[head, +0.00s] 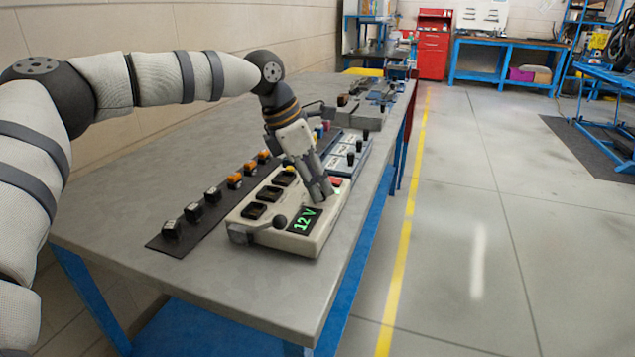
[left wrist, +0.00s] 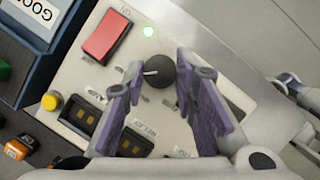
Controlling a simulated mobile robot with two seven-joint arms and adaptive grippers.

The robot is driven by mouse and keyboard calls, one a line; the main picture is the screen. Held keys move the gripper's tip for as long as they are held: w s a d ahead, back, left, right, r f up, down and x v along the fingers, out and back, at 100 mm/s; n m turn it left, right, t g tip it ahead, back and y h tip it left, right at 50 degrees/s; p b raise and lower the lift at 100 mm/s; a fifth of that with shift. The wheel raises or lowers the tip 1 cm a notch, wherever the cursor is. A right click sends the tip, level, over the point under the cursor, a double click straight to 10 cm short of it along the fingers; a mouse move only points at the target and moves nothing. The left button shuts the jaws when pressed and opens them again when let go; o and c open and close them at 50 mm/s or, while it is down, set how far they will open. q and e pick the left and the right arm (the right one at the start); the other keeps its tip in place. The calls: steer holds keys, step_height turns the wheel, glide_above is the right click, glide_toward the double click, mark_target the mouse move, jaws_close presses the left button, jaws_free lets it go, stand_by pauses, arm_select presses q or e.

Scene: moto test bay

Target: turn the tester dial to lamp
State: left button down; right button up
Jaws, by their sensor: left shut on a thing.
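The tester (head: 325,228) is a cream box on the grey bench, with a lit green "12 V" display (head: 304,221). My left gripper (head: 325,196) points down over its right side and hides the dial in the head view. In the left wrist view the dial (left wrist: 161,72) is a round black knob with a white pointer line toward the left of the picture. My left gripper (left wrist: 160,75) has one purple-grey finger on each side of the dial, shut on it. The dial's position labels cannot be read.
Black and orange relays stand on a dark strip (head: 180,241) to the left. The front bench top is clear.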

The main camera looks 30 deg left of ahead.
stand_by(0.5)
arm_select(q)
steer(key=c, duration=1.3)
jaws_free()
steer(key=v, duration=1.2)
steer(key=shift+w, duration=0.15)
